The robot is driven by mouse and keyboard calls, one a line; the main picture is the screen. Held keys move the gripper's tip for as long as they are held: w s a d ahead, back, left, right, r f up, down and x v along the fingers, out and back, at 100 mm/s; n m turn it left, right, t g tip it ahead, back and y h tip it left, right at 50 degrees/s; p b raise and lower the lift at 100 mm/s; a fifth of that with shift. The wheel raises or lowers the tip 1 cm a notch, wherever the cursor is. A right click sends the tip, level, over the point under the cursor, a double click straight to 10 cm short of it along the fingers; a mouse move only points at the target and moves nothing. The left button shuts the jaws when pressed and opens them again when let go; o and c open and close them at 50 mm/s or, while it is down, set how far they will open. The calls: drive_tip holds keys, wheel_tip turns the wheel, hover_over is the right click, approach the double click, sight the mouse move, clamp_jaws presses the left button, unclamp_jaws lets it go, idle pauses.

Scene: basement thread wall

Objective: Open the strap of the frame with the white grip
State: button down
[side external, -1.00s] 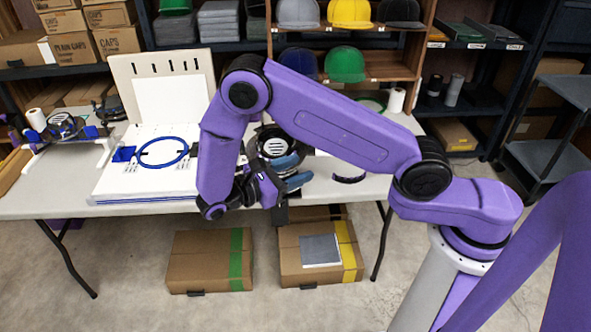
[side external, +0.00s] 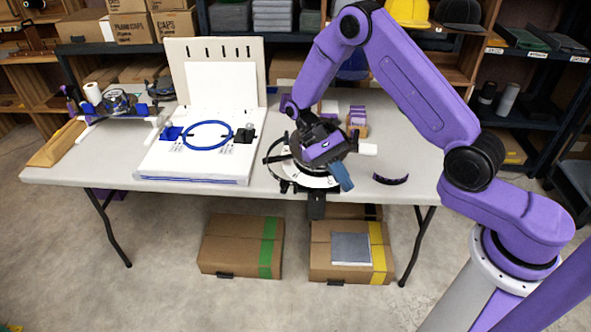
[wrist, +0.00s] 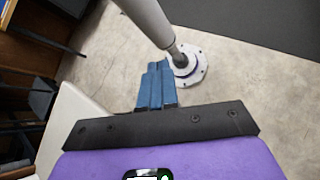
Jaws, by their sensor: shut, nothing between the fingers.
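My gripper (side external: 342,178) has blue fingertips, which lie together and empty in the wrist view (wrist: 157,88). In the side view it hangs over the front of a round black frame (side external: 276,158) with a white ring part (side external: 318,182), at the table's front edge. The gripper and wrist cover much of this frame, so its strap is hidden. A white, grip-like piece (side external: 367,149) shows just right of it; I cannot tell whether it joins the frame. Another dark frame (side external: 117,103) sits on a stand at the left. The wrist view shows no frame.
A white board (side external: 200,160) with a blue hoop (side external: 207,121) lies left of my gripper. Small purple and white boxes (side external: 357,118) stand behind it. A dark curved strip (side external: 391,180) lies on the bare right part of the table (side external: 415,165). Cartons (side external: 240,246) stand below.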

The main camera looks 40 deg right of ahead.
drive_tip(key=w+d+r+m+t+y, duration=0.1)
drive_tip(key=w+d+m+t+y, duration=0.35)
drive_tip(key=w+m, duration=0.3)
drive_tip(key=w+d+r+m+t+y, duration=0.2)
drive_tip(key=w+d+m+t+y, duration=0.2)
drive_tip(key=w+m+t, duration=0.3)
drive_tip(key=g, duration=0.1)
approach(283, 182)
drive_tip(key=shift+n, duration=0.25)
drive_tip(key=f, duration=0.1)
drive_tip(key=a+f, duration=0.1)
drive_tip(key=f, duration=0.3)
drive_tip(key=shift+w+a+f, duration=0.1)
drive_tip(key=shift+a+f, duration=0.1)
drive_tip(key=shift+a, duration=0.05)
drive_tip(key=shift+a+f, duration=0.1)
drive_tip(key=shift+a, duration=0.55)
drive_tip(key=shift+a, duration=0.1)
drive_tip(key=shift+w+a+m+t, duration=0.25)
drive_tip(key=shift+a+m+t, duration=0.1)
drive_tip(key=shift+m, duration=0.25)
